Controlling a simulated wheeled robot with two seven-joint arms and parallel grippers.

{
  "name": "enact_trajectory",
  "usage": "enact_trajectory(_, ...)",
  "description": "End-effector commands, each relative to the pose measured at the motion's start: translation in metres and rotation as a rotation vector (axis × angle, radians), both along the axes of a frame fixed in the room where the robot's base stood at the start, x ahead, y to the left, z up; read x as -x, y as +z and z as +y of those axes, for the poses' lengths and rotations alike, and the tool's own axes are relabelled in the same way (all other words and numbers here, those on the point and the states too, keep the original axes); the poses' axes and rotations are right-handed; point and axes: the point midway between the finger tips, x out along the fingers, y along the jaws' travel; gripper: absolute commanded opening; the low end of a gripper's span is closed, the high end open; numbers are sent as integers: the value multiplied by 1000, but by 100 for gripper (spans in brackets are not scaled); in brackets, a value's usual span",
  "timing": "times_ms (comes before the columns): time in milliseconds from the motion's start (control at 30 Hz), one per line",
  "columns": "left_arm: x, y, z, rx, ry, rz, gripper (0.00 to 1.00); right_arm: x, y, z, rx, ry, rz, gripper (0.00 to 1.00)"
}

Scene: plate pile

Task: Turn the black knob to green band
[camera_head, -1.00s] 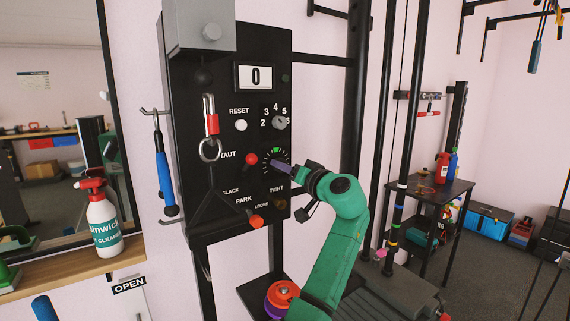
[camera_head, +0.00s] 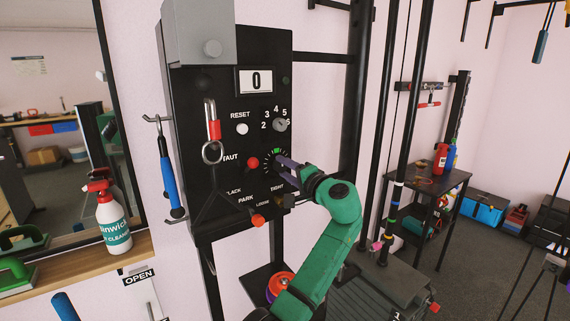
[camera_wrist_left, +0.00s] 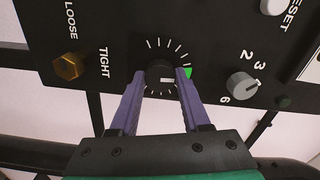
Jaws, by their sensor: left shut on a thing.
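The black knob (camera_wrist_left: 158,70) sits on the black panel, ringed by white tick marks, with a white mark on its face. The green band (camera_wrist_left: 188,72) is on the dial's right side in the left wrist view, close beside the right finger. It also shows at the top of the dial in the head view (camera_head: 277,151). My left gripper (camera_wrist_left: 161,76) has its two purple fingers on either side of the knob and is shut on it. In the head view my left gripper (camera_head: 279,160) hides most of the knob. The right gripper is not in view.
A red-and-silver carabiner (camera_head: 213,135) hangs on the panel's front. A spray bottle (camera_head: 112,222) stands on the shelf at left.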

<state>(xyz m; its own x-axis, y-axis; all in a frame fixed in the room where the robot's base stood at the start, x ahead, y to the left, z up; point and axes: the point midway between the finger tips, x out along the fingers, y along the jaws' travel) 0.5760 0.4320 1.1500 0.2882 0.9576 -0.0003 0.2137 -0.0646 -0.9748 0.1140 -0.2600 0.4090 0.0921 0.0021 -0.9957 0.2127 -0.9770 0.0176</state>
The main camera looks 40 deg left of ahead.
Motion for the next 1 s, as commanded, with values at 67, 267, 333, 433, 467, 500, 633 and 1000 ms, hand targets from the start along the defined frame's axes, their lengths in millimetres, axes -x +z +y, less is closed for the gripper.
enact_trajectory(67,0,2,0,-9,-1,26,0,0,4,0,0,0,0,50)
enact_trajectory(267,0,1,0,-19,-1,60,0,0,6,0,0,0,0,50)
enact_trajectory(333,0,1,0,-20,-1,64,0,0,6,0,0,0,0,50)
enact_trajectory(433,0,0,0,-21,-1,66,0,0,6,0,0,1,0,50)
enact_trajectory(467,0,0,0,-21,-1,66,0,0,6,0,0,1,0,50)
enact_trajectory(500,0,0,0,-21,-1,66,0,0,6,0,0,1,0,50)
enact_trajectory(633,0,0,0,-21,-1,65,0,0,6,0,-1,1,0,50)
enact_trajectory(1000,0,0,0,-21,-1,65,77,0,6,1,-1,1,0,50)
